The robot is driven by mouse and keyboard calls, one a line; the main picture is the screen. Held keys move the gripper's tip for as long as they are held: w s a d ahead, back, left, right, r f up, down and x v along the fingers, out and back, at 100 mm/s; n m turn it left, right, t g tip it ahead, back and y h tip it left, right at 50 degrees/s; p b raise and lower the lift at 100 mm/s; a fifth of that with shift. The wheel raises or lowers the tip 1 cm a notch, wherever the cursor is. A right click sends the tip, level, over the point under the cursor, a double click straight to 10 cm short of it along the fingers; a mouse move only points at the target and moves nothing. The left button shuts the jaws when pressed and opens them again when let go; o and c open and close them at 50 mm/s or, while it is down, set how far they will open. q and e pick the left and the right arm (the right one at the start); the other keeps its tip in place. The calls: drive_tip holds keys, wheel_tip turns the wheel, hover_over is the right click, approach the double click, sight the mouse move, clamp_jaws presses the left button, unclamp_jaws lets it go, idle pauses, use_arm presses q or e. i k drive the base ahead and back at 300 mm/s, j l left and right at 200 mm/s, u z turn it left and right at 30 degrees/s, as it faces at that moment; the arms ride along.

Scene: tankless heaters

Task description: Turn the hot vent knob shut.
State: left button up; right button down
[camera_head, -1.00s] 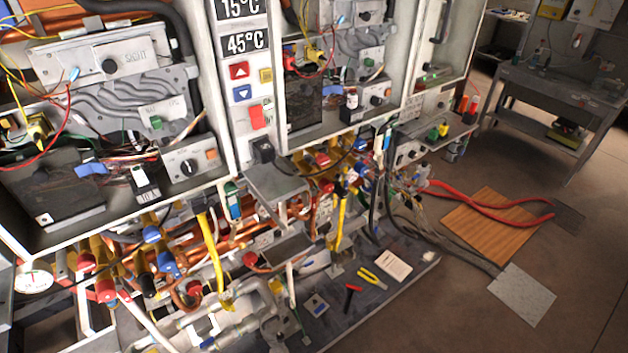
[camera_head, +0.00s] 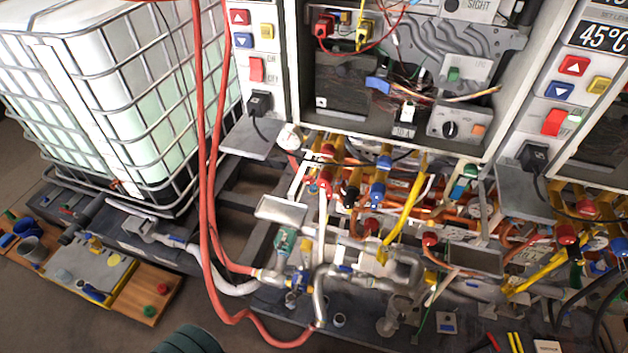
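No knob in view carries a label I can read as hot vent, so I cannot tell which one it is. Under the open heater cabinet (camera_head: 280,60), a red knob (camera_head: 325,180) and a blue knob (camera_head: 377,191) sit on the pipework. Another red knob (camera_head: 430,239) is lower and to the right, and a further one (camera_head: 567,234) is near the right side. A dark knob (camera_head: 451,129) is on a grey box inside the cabinet. Neither of my grippers shows in the head view.
A caged white tank (camera_head: 120,110) stands at the left. Red hoses (camera_head: 204,190) hang in front of the pipework and loop down to the floor. A wooden board (camera_head: 150,292) with small parts lies at the lower left. Yellow pipes (camera_head: 405,212) and grey pipes crowd the area below the cabinet.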

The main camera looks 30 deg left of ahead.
sight(310, 179)
drive_tip(key=j+z, duration=0.1)
drive_tip(key=j, duration=0.35)
drive_tip(key=j+z, duration=0.15)
drive_tip(key=j, duration=0.3)
drive_tip(key=k+j+z, duration=0.1)
drive_tip(key=j, duration=0.35)
drive_tip(key=k+j+z, duration=0.15)
drive_tip(key=j, duration=0.3)
drive_tip(key=j+z, duration=0.1)
drive_tip(key=j, duration=0.35)
drive_tip(key=k+j+z, duration=0.15)
drive_tip(key=j, duration=0.25)
